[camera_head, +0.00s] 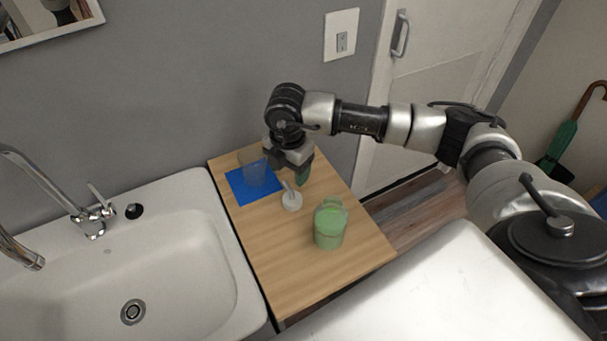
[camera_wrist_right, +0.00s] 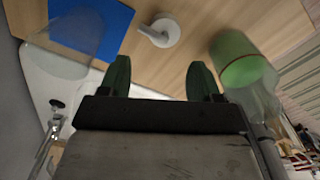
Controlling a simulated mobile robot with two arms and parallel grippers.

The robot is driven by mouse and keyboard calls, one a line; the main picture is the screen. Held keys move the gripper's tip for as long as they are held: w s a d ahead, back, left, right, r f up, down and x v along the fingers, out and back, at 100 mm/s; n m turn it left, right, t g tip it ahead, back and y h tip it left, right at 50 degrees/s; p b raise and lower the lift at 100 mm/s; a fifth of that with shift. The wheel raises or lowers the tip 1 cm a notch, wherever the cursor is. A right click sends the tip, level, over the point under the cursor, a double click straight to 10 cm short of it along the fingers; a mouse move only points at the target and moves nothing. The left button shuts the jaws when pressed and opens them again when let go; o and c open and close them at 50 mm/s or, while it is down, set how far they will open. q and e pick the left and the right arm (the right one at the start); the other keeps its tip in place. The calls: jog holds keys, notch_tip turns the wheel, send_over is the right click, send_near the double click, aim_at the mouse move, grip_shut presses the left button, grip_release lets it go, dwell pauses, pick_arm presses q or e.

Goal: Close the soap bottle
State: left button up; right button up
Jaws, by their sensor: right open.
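The soap bottle (camera_head: 330,228), clear with green soap inside, stands upright on the wooden counter. It also shows at the right of the right wrist view (camera_wrist_right: 240,62). The white pump top (camera_head: 292,201) rests on the counter, apart from the bottle, to its left and farther back; it shows in the right wrist view too (camera_wrist_right: 164,30). My right gripper (camera_head: 298,172) points down just behind and above the pump top. In the right wrist view its two dark green fingers (camera_wrist_right: 160,78) are apart with nothing between them. My left gripper is out of view.
A clear cup (camera_head: 254,170) stands on a blue mat (camera_head: 240,192) at the back left of the wooden counter (camera_head: 275,255). A white sink (camera_head: 165,250) with a tap (camera_head: 90,222) lies to the left. The grey wall is close behind. The counter's front middle is bare.

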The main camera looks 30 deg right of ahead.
aim_at(292, 199)
jog(key=shift+s+a+f+p, duration=0.2)
jog(key=shift+f, duration=0.35)
jog(key=shift+s+a+f+p, duration=0.15)
jog(key=shift+f+p, duration=0.05)
jog(key=shift+f, duration=0.3)
notch_tip(292, 199, down, 3)
jog(key=shift+r, duration=0.2)
jog(key=shift+f, duration=0.1)
jog(key=shift+s+d+f+p, duration=0.1)
jog(key=shift+f+p, duration=0.25)
jog(key=shift+p, duration=0.25)
notch_tip(292, 199, down, 4)
jog(key=shift+r+p, duration=0.15)
jog(key=shift+p, duration=0.45)
jog(key=shift+d+f, duration=0.1)
jog(key=shift+f, duration=0.25)
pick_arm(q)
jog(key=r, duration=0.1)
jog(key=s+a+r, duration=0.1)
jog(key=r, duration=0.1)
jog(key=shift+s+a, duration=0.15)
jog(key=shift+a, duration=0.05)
